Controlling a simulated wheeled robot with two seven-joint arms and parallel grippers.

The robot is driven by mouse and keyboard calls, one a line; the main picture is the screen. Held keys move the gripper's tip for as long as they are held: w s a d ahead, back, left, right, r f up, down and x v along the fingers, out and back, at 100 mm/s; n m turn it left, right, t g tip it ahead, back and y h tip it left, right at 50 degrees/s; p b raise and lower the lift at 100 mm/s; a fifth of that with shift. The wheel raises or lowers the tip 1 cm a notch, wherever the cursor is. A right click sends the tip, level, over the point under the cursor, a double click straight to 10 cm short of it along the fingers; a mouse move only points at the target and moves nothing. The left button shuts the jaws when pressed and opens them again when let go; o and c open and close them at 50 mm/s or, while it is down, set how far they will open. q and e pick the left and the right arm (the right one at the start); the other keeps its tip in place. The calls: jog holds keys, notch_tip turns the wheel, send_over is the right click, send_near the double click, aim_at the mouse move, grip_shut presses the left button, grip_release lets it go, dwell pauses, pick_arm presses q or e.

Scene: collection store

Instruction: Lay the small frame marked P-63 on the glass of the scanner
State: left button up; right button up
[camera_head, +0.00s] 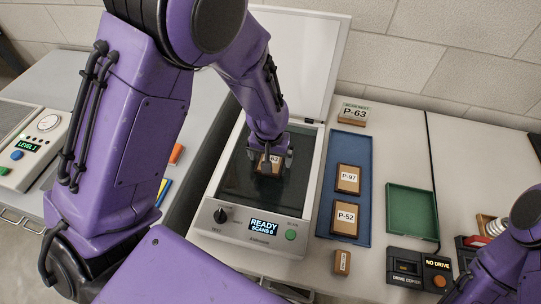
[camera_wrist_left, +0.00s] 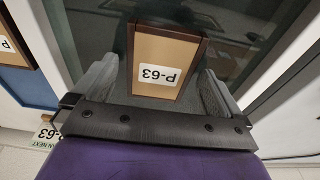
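The small frame marked P-63 (camera_head: 270,167) is over the scanner's dark glass, label up. In the left wrist view the frame (camera_wrist_left: 166,65) shows its tan face, white label and brown edge. My left gripper (camera_head: 270,155) is low over the glass, one finger on each side of the frame. In the wrist view the fingers (camera_wrist_left: 160,80) stand apart, with narrow dark gaps beside the frame. Whether the frame rests fully on the glass is hard to tell. The scanner (camera_head: 210,213) has its lid raised; its display reads READY. My right gripper is out of view.
A blue tray (camera_head: 347,155) right of the scanner holds frames P-97 (camera_head: 348,179) and P-52 (camera_head: 345,218). A P-63 sign (camera_head: 354,112) stands behind it. A small tag block (camera_head: 342,262), green tray (camera_head: 411,212) and drive copier (camera_head: 419,268) are nearby.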

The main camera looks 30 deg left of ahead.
pick_arm(q)
notch_tip(320, 180, up, 12)
jog(key=s, duration=0.1)
jog(key=shift+s+d+r, duration=0.15)
jog(key=shift+s+d, duration=0.05)
jog(key=shift+s, duration=0.1)
dwell(0.3)
